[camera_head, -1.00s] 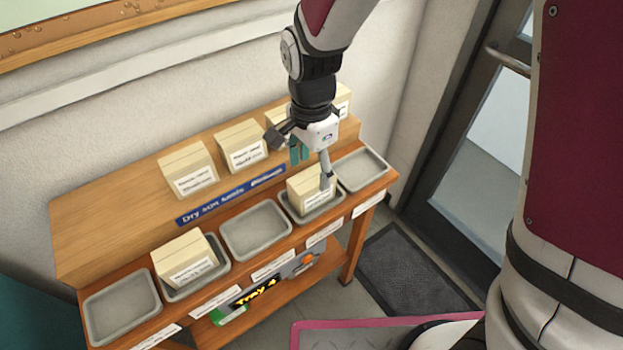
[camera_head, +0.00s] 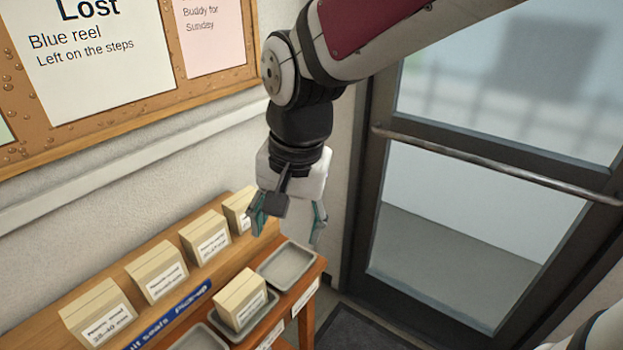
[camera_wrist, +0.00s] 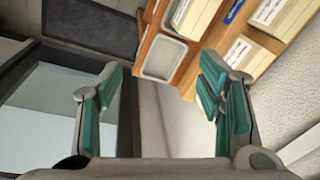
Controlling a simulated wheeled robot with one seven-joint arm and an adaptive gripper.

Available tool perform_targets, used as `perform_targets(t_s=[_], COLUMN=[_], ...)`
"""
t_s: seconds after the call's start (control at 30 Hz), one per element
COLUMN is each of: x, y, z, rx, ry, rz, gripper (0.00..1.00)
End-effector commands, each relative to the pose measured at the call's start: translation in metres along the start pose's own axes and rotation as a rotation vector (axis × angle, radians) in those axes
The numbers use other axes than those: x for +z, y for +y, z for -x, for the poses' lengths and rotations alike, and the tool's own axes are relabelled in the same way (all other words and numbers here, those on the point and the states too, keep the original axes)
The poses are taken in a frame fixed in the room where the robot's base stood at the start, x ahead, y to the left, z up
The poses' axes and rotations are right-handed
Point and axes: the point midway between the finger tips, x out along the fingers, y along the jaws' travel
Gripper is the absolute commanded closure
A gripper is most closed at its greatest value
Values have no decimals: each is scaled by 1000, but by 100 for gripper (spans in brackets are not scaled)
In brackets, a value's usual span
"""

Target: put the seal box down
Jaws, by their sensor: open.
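A seal box (camera_head: 241,299), cream with a white label, sits in a grey tray on the lower front shelf. My gripper (camera_head: 288,228) is open and empty, raised above and beyond the right end of the shelf, clear of the box. In the wrist view my gripper (camera_wrist: 158,100) shows its teal fingers wide apart with nothing between them. A box (camera_wrist: 196,18) in a tray shows at the top of that view. Which box the task means cannot be told from labels.
Several similar boxes (camera_head: 157,272) stand on the raised back shelf (camera_head: 133,285). An empty grey tray (camera_head: 286,266) is at the right end of the front row. A glass door (camera_head: 470,190) with a bar is at the right, a dark mat (camera_head: 350,332) before it. A noticeboard (camera_head: 30,145) hangs at upper left.

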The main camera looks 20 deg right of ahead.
Motion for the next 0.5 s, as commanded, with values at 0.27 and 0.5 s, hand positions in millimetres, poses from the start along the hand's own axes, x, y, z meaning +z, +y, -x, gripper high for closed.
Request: perform_targets(t_s=[0.27, 0.5], x=[18, 37], y=[81, 120], z=[58, 73], rx=[-41, -5], ry=[160, 256], rz=[336, 535], gripper=[39, 39])
